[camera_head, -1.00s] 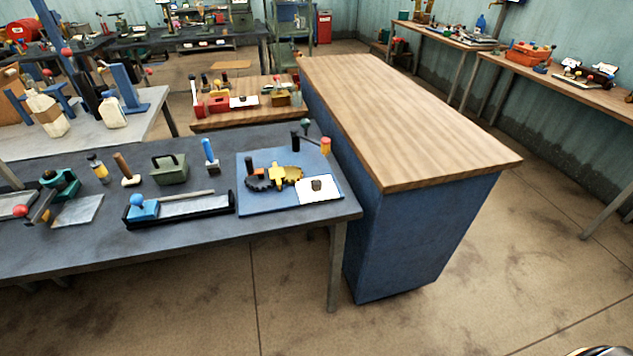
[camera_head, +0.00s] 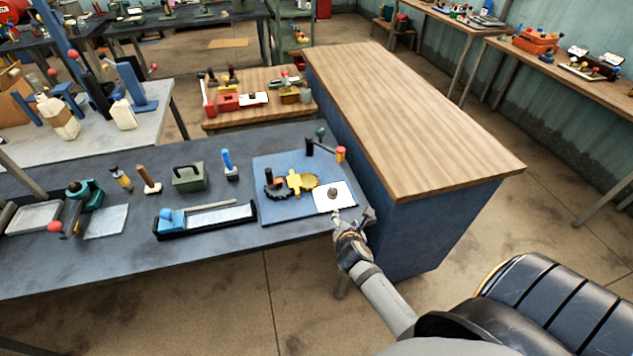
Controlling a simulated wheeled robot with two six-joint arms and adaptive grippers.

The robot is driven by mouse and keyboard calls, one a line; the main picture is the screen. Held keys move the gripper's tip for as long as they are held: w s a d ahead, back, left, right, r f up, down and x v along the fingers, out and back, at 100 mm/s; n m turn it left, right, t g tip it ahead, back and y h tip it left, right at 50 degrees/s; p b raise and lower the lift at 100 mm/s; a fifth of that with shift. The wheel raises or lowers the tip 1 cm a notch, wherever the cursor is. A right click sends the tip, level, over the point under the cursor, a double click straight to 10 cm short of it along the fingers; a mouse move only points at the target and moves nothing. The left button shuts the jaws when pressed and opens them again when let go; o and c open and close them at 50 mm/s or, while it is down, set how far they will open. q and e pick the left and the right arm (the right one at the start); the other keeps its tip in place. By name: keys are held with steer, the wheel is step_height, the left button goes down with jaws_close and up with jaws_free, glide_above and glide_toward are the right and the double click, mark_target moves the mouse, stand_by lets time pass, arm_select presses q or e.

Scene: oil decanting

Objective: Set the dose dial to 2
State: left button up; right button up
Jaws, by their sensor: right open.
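The dose dial appears to be the small dark knob (camera_head: 333,192) on a white plate (camera_head: 345,203), at the front right corner of a blue board (camera_head: 275,212). Its marks and setting are too small to read. My right gripper (camera_head: 353,215) is open and empty, just in front of the white plate near the bench's right front corner. Its fingers point toward the plate, apart from the knob. My left gripper is not in view.
A yellow part with dark and yellow gears (camera_head: 302,181) sits left of the dial. A dark lever with an orange knob (camera_head: 340,153) stands behind it. A black tray with a blue block (camera_head: 172,220) lies left of the board. A wood-topped blue cabinet (camera_head: 410,120) adjoins the right.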

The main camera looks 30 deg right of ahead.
mark_target(333, 192)
steer(key=w+r+n, duration=0.1)
steer(key=n, duration=0.1)
steer(key=w+r+n+t, duration=0.1)
steer(key=w+n, duration=0.1)
steer(key=n, duration=0.1)
steer(key=w+r+n+t, duration=0.1)
steer(key=n, duration=0.1)
steer(key=shift+w+a, duration=0.15)
steer(key=shift+a, duration=0.2)
steer(key=x, duration=1)
steer(key=shift+w+d, duration=0.1)
steer(key=shift+w, duration=0.05)
steer(key=shift+c, duration=0.4)
steer(key=c, duration=1.1)
steer(key=shift+f+m+g+h+b, duration=0.15)
steer(key=shift+m+g+h+b, duration=0.45)
steer(key=shift+m+h+b, duration=0.4)
steer(key=m+g+h+b, duration=0.3)
steer(key=m+g+h, duration=0.1)
steer(key=m, duration=0.1)
steer(key=shift+g+b, duration=0.35)
steer(key=shift+g, duration=0.05)
steer(key=m+g+h+b, duration=0.1)
steer(key=m+g+b, duration=0.3)
steer(key=shift+m+g+h, duration=0.3)
steer(key=shift+g+h, duration=0.1)
